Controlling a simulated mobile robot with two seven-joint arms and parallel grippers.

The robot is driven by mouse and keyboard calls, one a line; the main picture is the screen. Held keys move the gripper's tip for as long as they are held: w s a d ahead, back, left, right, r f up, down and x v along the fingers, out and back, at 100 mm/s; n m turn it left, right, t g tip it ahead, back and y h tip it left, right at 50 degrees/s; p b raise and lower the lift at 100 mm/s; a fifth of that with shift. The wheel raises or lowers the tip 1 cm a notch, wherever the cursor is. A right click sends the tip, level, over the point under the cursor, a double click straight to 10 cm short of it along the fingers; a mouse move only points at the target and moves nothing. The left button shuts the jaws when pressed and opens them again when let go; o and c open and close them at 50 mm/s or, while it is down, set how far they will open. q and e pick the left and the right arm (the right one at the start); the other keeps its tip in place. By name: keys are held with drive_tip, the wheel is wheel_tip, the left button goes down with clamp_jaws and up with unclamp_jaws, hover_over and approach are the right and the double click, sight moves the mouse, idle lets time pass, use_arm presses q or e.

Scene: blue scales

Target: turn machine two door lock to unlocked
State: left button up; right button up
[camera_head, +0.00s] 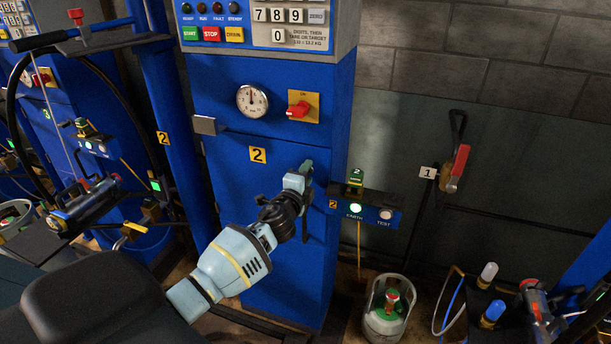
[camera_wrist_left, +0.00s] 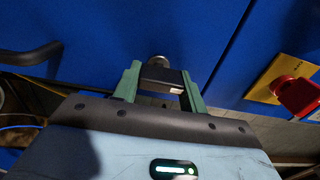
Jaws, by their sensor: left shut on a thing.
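Machine two is the blue cabinet with the yellow "2" label (camera_head: 258,155) on its door. My left gripper (camera_head: 306,167) is at the right edge of this door, below the red switch. In the left wrist view, its green fingers (camera_wrist_left: 158,84) are shut on a small dark block-shaped lock handle (camera_wrist_left: 162,77) with a round metal end against the blue panel. The gripper hides the lock in the head view. I cannot tell whether the lock reads locked or unlocked. My right gripper is not in view.
A red rotary switch (camera_head: 299,109) on a yellow plate and a round gauge (camera_head: 252,101) sit above the door. A black door handle (camera_wrist_left: 30,54) is close to the gripper. An earth/test box (camera_head: 372,208) sticks out at right, above a gas cylinder (camera_head: 386,312).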

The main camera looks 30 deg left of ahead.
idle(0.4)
use_arm(q)
drive_tip(key=o, duration=1)
drive_tip(key=shift+s, duration=0.1)
drive_tip(key=v, duration=0.7)
drive_tip(key=shift+s+d, duration=0.1)
drive_tip(key=shift+s, duration=0.25)
